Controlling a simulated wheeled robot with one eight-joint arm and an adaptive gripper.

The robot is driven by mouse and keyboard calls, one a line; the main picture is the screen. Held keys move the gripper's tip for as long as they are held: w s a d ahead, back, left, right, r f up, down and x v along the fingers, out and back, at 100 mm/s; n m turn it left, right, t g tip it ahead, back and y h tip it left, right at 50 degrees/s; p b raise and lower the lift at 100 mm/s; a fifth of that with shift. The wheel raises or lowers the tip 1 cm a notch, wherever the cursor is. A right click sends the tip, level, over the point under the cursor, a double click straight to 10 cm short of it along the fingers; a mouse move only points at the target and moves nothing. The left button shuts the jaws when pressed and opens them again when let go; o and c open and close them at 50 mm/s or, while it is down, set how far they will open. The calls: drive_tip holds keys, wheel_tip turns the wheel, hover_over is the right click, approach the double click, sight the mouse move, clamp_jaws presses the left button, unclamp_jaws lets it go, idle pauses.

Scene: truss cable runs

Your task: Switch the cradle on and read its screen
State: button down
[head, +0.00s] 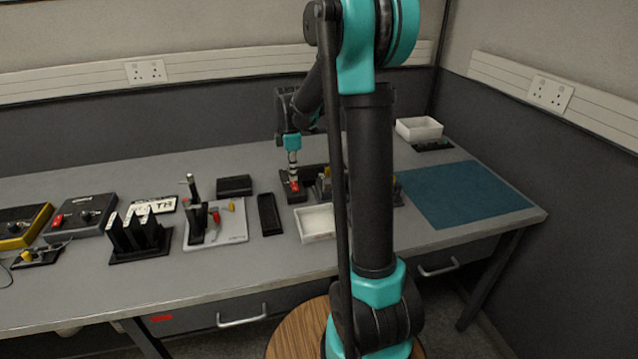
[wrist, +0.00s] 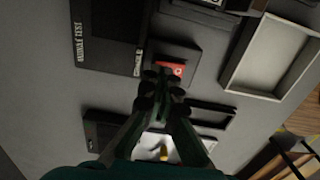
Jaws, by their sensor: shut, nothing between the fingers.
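My gripper (head: 293,184) is shut and empty, pointing down over a small dark unit with a red switch (head: 295,187) in the head view. In the wrist view my gripper (wrist: 161,82) has its fingertips close to the red switch (wrist: 171,68), which bears a white mark. I cannot tell whether they touch. Beside it lies a black panel (wrist: 112,40) with white lettering that seems to read "BUNDLE TEST"; it looks like part of the cradle. Its face is dark and I see no lit reading. My arm hides part of the cradle in the head view.
A white tray (head: 317,224) and a narrow black tray (head: 269,214) lie in front on the bench. A grey board with a post (head: 229,224), a black rack (head: 138,240) and testers stand left. A blue mat (head: 461,193) lies clear at right.

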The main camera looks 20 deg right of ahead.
drive_tip(key=shift+f, duration=0.9)
idle(1.0)
drive_tip(key=shift+r, duration=3.55)
drive_tip(key=shift+s, duration=0.1)
